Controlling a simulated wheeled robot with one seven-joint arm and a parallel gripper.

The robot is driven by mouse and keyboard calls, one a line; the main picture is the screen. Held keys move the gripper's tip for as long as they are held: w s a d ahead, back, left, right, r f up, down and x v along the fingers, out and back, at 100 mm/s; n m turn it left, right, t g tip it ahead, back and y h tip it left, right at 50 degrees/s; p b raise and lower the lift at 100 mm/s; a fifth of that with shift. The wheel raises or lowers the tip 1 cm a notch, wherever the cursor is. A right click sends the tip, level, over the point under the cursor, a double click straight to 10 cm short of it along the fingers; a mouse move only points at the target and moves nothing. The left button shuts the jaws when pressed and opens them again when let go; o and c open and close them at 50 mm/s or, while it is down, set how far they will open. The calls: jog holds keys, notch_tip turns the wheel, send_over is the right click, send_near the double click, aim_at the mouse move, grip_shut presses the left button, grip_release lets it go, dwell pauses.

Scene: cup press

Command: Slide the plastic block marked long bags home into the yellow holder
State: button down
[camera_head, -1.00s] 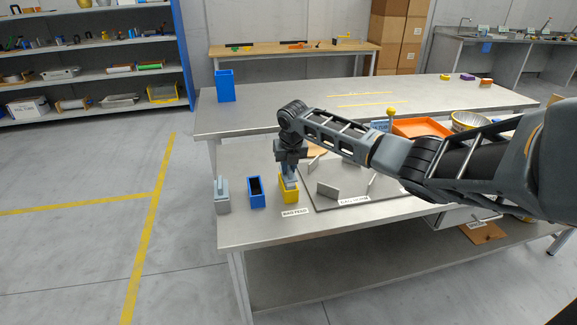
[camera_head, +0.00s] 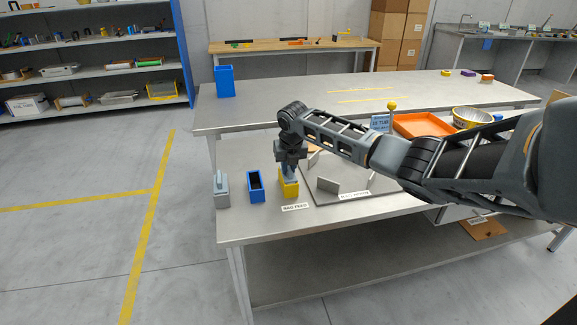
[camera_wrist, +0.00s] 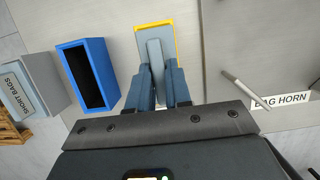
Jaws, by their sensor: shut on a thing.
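My gripper (camera_wrist: 156,90) is shut on the grip of a grey plastic block (camera_wrist: 155,48). The block is at the mouth of the yellow holder (camera_head: 290,190), with its lower part apparently inside. The yellow rim (camera_wrist: 168,28) shows around the block's far end and right side in the wrist view. The block's marking is not visible, and its depth in the holder is hard to tell. In the head view the gripper (camera_head: 290,167) is directly above the yellow holder.
An open, empty blue holder (camera_wrist: 62,66) stands left of the yellow one. Left of that is a grey block marked SHORT BAGS (camera_wrist: 22,90). A BAG FEED label (camera_head: 295,207) lies in front. A grey plate with upright fins (camera_head: 328,184) is at the right.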

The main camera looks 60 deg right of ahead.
jog(key=shift+f, duration=0.15)
jog(key=c, duration=1)
grip_release()
jog(key=v, duration=0.8)
